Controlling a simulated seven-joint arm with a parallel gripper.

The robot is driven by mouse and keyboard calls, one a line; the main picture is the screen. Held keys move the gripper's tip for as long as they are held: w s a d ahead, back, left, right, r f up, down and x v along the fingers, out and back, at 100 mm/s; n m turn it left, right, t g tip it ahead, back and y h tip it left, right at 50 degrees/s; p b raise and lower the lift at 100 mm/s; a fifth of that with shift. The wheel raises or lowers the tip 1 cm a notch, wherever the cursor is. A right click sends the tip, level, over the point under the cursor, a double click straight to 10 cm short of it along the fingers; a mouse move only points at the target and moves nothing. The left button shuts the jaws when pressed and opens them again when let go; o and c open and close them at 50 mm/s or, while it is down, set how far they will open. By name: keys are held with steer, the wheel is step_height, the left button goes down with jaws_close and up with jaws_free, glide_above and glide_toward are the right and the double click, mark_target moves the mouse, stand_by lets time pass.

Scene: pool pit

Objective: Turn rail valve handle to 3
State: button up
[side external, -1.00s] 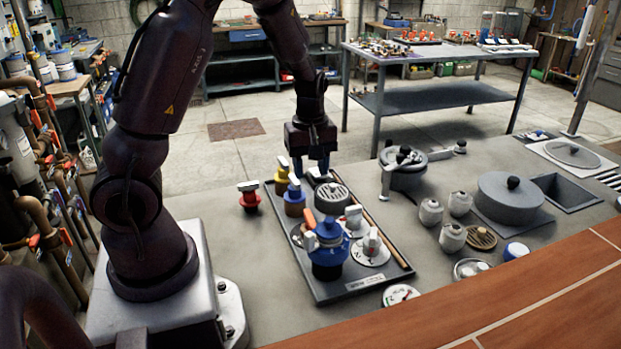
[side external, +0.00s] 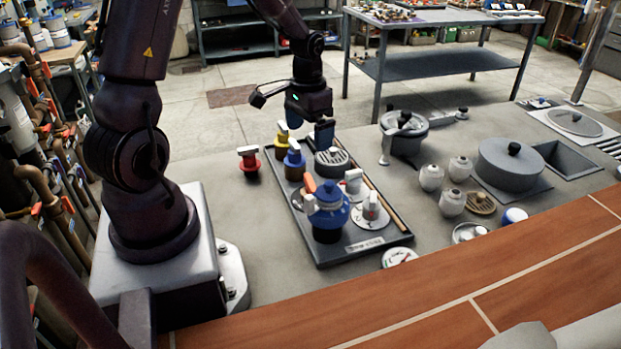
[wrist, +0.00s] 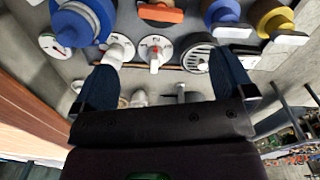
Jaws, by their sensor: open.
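The grey tray (side external: 315,252) holds several valves and dials. A white lever handle (side external: 371,205) stands on a round marked dial at the tray's right front; a second white handle (side external: 352,183) stands behind it. In the wrist view these are a white handle (wrist: 118,50) and one with a red mark (wrist: 155,57). Which is the rail valve handle, and its number, I cannot tell. My gripper (side external: 308,132) hangs above the back of the tray, its blue fingers apart and empty. In the wrist view the fingers (wrist: 165,66) spread below the row of dials.
Smaller blue (side external: 294,160) and yellow (side external: 282,138) valves and a round grate (side external: 332,161) are near my gripper. A red valve (side external: 249,161) stands left; a pot (side external: 404,137) stands right.

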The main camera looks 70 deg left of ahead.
mark_target(311, 182)
step_height(311, 182, down, 13)
steer(key=m, duration=0.3)
steer(key=shift+w+d+m, duration=0.1)
steer(key=shift+w+m, duration=0.05)
steer(key=shift+m, duration=0.15)
steer(key=shift+c, duration=0.2)
steer(key=c, duration=0.8)
steer(key=shift+r+n, duration=0.1)
steer(key=shift+n, duration=0.7)
steer(key=shift+c, duration=0.2)
steer(key=o, duration=0.9)
step_height(311, 182, up, 13)
steer(key=shift+f, duration=0.1)
